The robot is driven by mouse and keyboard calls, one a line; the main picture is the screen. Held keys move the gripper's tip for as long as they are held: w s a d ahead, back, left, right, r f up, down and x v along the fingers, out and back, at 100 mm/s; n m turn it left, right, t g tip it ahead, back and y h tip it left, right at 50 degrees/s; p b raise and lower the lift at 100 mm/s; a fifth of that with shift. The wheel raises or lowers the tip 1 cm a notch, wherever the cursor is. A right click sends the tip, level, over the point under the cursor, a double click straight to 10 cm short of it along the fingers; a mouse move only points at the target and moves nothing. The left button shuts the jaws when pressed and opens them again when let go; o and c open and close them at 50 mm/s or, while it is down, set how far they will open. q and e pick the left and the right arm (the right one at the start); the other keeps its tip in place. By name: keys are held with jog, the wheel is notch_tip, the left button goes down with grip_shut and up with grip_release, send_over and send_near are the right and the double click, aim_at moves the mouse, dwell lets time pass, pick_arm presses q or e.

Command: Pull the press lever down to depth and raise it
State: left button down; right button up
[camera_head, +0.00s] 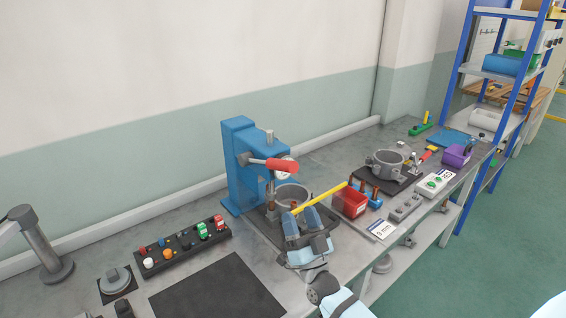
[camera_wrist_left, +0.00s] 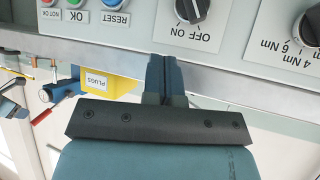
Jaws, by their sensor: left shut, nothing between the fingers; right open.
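A blue press (camera_head: 238,160) stands at the back of the bench against the wall. Its lever ends in a red handle (camera_head: 282,165) that points right and lies roughly level, high on the press. A grey ring-shaped housing (camera_head: 293,192) sits at the press base, partly hidden by my right gripper. My right gripper (camera_head: 302,212) is open, in front of and below the red handle and apart from it. My left gripper (camera_wrist_left: 164,62) shows only in the left wrist view, shut and empty, close to a control panel (camera_wrist_left: 130,32) with knobs and buttons.
A yellow rod (camera_head: 322,197) slants beside my right gripper, next to a red bin (camera_head: 351,201). Another grey housing (camera_head: 385,164) stands at right. A yellow PLUGS box (camera_wrist_left: 105,84) shows near my left gripper.

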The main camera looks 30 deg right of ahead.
aim_at(283, 165)
jog(key=p+x, duration=0.3)
jog(key=x, duration=0.9)
jog(key=shift+a+r, duration=0.15)
jog(key=shift+r, duration=0.05)
jog(key=shift+w+r, duration=0.25)
jog(key=shift+w, duration=0.1)
